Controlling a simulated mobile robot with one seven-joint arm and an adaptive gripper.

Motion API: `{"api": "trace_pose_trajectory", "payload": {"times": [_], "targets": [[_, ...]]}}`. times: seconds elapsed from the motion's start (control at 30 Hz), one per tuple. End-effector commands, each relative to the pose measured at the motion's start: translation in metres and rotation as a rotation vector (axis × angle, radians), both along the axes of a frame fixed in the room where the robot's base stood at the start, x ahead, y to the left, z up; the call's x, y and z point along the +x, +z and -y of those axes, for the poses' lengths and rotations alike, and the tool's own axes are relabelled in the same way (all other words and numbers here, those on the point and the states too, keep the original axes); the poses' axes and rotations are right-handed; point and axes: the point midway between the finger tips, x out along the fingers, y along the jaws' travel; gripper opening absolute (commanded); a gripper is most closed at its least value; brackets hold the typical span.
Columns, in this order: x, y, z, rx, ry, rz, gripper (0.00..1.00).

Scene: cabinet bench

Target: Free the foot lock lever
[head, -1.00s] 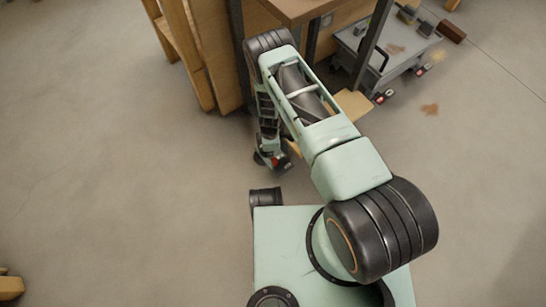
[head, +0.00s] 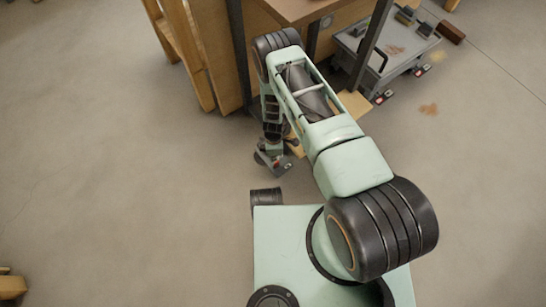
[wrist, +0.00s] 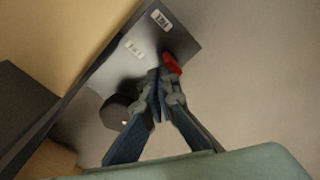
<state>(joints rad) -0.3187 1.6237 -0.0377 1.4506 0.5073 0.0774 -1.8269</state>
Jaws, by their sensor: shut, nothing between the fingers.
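The red foot lock lever (wrist: 172,64) shows in the wrist view as a small red tab at the edge of a grey metal plate (wrist: 130,62). A dark round part, seemingly a caster wheel (wrist: 116,112), lies to the left of my fingers. My gripper (wrist: 160,74) is shut and empty, with its fingertips right beside the lever; I cannot tell whether they touch it. In the head view, my wrist hangs low beside the wooden bench and hides most of the gripper. A small red spot shows near it.
A wooden bench (head: 296,10) with a dark upright post stands close behind my arm. A grey cart (head: 385,52) with red-marked casters stands at the upper right. Wooden boards (head: 205,50) lean at the left.

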Motion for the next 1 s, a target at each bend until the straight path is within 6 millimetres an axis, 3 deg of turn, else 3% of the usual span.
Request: {"api": "trace_pose_trajectory", "payload": {"times": [1.0], "targets": [[0.008, 0.024, -0.005, 0.0, 0.0, 0.0, 0.0]]}}
